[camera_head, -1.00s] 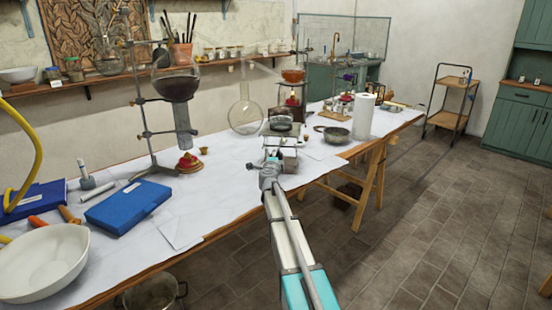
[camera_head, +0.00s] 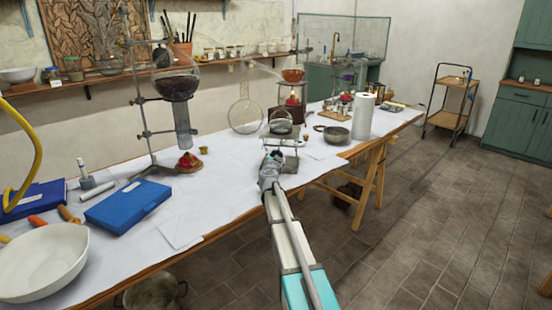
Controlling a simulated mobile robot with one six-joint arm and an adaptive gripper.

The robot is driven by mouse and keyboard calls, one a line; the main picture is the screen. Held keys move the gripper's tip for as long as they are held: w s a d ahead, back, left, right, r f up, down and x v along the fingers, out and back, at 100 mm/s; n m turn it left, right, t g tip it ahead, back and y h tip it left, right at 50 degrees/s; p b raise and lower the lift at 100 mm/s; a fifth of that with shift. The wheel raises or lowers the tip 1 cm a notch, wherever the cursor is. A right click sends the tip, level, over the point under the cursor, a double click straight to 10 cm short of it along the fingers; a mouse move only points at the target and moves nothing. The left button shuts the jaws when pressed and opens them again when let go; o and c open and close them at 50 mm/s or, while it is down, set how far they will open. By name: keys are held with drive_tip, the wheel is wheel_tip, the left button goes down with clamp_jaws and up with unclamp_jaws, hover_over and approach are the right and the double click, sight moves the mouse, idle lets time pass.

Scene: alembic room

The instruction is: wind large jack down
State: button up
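A metal lab jack (camera_head: 287,141) stands near the front edge of the white-covered table, just beyond my gripper. A round glass vessel (camera_head: 281,122) shows at its top. My gripper (camera_head: 275,155) is at the near side of this jack, overlapping its lower part in the picture. The fingers are small, dark and partly hidden by my wrist, so I cannot tell whether they touch the jack or its knob. A second stand (camera_head: 283,113) farther back has a small flame in it and an orange-filled vessel (camera_head: 293,76) above. I cannot tell which stand is larger.
A dark pan (camera_head: 336,134) and a white paper roll (camera_head: 364,116) stand right of the jack. A clear flask (camera_head: 245,115) is behind it to the left. A clamp stand (camera_head: 147,110) holds a dark-filled flask.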

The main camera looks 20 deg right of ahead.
drive_tip(key=shift+d+n, duration=0.15)
drive_tip(key=shift+n, duration=1.15)
drive_tip(key=o, duration=1)
drive_tip(key=shift+s+a, duration=0.15)
drive_tip(key=shift+a, duration=0.05)
drive_tip(key=v, duration=1.1)
drive_tip(key=shift+s+a, duration=0.1)
drive_tip(key=shift+s, duration=0.2)
drive_tip(key=shift+s, duration=0.1)
